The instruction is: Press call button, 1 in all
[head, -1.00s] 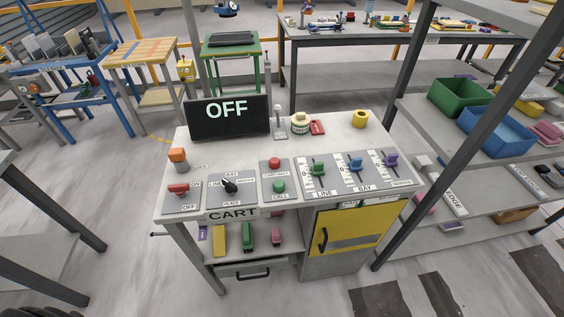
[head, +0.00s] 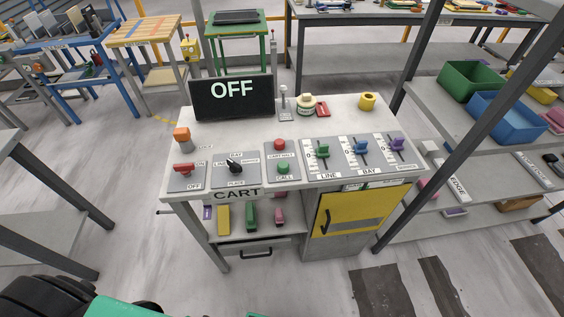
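The green call button (head: 284,168) is on a grey panel on top of the cart console (head: 240,137), above the label CALL. A red button (head: 279,145) sits just behind it on the same panel, by a label that seems to read CART HALT. Nothing touches or covers the call button. The black display (head: 232,98) at the back of the console reads OFF. Neither my left nor my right gripper can be made out in the head view.
Left of the button are a black rotary knob (head: 235,165) and a red switch (head: 184,168). Right of it are green, blue and purple sliders (head: 361,147). A shelf rack (head: 440,110) stands close on the right. Floor in front of the console is open.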

